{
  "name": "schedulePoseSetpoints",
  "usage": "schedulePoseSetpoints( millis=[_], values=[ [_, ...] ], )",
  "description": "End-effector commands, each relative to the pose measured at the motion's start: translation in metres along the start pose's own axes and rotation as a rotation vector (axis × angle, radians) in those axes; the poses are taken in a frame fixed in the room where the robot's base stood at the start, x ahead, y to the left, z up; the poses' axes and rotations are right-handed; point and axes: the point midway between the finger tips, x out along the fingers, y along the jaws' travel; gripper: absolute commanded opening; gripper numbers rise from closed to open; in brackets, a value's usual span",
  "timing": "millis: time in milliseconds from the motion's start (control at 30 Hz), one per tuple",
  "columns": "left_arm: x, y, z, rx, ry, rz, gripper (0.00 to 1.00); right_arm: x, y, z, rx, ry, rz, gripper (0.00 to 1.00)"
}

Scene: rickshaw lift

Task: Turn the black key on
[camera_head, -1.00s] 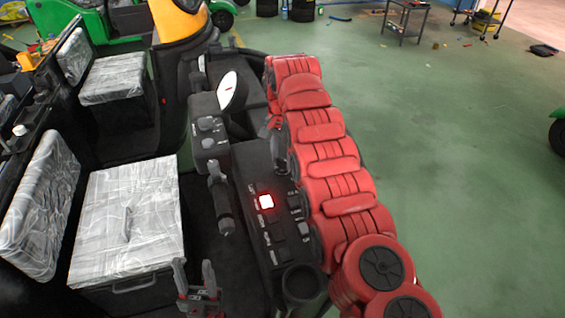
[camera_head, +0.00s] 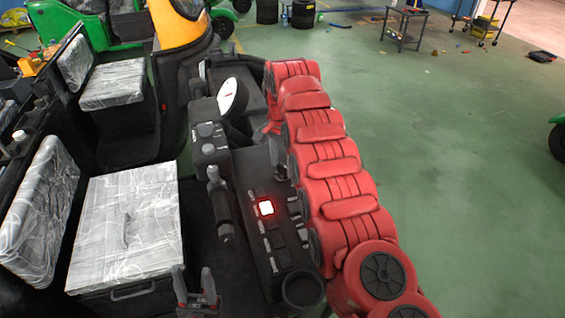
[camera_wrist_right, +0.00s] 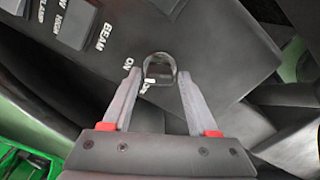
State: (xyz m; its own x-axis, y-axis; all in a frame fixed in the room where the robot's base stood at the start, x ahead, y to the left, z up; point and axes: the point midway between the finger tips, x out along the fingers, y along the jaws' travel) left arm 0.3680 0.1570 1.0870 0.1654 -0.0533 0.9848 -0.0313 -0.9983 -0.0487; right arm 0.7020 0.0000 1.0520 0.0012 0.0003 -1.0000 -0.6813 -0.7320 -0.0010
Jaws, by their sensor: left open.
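In the right wrist view a black key (camera_wrist_right: 159,68) stands on the dark panel, beside white "ON" lettering. My right gripper (camera_wrist_right: 159,76) has one finger on each side of it, with the fingertips very close to its edges. I cannot tell whether they touch it. In the head view my red right arm hides most of this gripper and the key. My left gripper (camera_head: 194,277) is open and empty at the bottom of the head view, over the floor beside the wrapped seat and apart from the panel.
The dark dashboard (camera_head: 283,262) has several switches, one lit red (camera_head: 266,208), and a cup-like holder (camera_head: 302,290). A lever (camera_head: 220,205) and a white round dial (camera_head: 232,96) are near. A plastic-wrapped seat (camera_head: 125,215) is at left. Green floor (camera_head: 470,170) is open at right.

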Motion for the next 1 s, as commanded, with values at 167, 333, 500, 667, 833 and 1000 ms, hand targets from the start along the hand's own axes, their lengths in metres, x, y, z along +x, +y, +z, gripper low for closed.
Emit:
schedulePoseSetpoints(
  millis=[167, 333, 500, 667, 833, 1000],
  values=[
    [0.000, 0.000, 0.000, 0.000, 0.000, 0.000, 0.50, 0.000, 0.000, 0.000, -0.001, 0.000, 0.001, 0.75],
    [0.000, 0.000, 0.000, 0.000, 0.000, 0.000, 0.50, 0.000, 0.000, 0.000, -0.001, -0.001, 0.001, 0.75],
    [0.005, 0.000, -0.001, 0.000, 0.000, 0.000, 0.50, -0.008, 0.000, -0.001, -0.001, -0.001, -0.001, 0.75],
    [0.019, -0.001, -0.003, 0.000, 0.000, 0.000, 0.50, -0.028, 0.001, -0.001, 0.001, -0.002, 0.001, 0.75],
    [0.052, -0.003, -0.009, 0.000, 0.000, 0.000, 0.50, -0.062, 0.000, 0.000, -0.001, -0.001, 0.001, 0.75],
    [0.088, -0.004, -0.015, 0.000, 0.000, 0.000, 0.50, -0.099, 0.000, 0.000, -0.001, -0.001, 0.002, 0.75]
  ],
)
